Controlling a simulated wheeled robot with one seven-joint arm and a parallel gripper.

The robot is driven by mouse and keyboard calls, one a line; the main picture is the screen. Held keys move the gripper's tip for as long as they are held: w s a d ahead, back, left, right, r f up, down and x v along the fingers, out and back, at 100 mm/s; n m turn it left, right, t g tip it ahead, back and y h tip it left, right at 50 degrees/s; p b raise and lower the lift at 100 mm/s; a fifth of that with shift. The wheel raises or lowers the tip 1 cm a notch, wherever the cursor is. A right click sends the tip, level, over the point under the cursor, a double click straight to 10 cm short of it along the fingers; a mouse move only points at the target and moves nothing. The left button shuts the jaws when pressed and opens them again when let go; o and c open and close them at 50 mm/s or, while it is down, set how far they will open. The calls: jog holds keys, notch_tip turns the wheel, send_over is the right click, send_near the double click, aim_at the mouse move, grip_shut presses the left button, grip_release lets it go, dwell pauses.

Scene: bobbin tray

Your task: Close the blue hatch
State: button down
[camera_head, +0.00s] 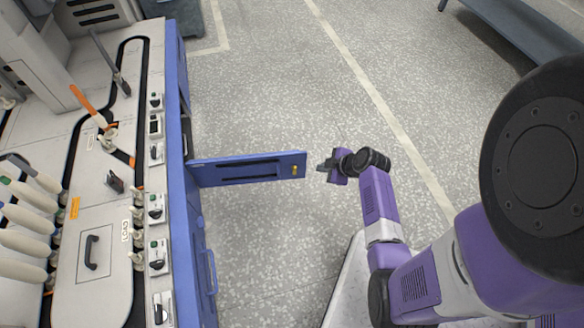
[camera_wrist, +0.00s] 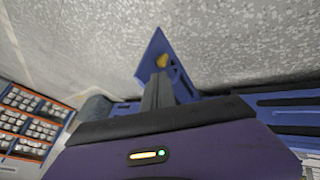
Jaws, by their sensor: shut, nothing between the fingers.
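The blue hatch (camera_head: 240,170) stands open, swung out from the blue front of the machine, with a dark slot across it and a yellow knob (camera_head: 295,170) near its free edge. My gripper (camera_head: 322,167) is shut and empty, just to the right of the hatch's free edge in the head view, with a small gap seeming to lie between them. In the wrist view my gripper's fingers (camera_wrist: 157,92) point at the hatch (camera_wrist: 152,48), just below the yellow knob (camera_wrist: 162,61). Whether they touch it there cannot be told.
The machine's white top (camera_head: 95,250) carries bobbins, switches and a black handle along the left. A blue handle (camera_head: 211,272) sticks out of its front below the hatch. A blue bench (camera_head: 520,35) stands far right. The speckled floor around the hatch is clear.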

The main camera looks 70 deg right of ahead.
jog(key=n, duration=0.1)
jog(key=b, duration=0.6)
send_near(299, 164)
jog(key=shift+n, duration=0.3)
jog(key=shift+x, duration=2.2)
jog(key=shift+d, duration=0.15)
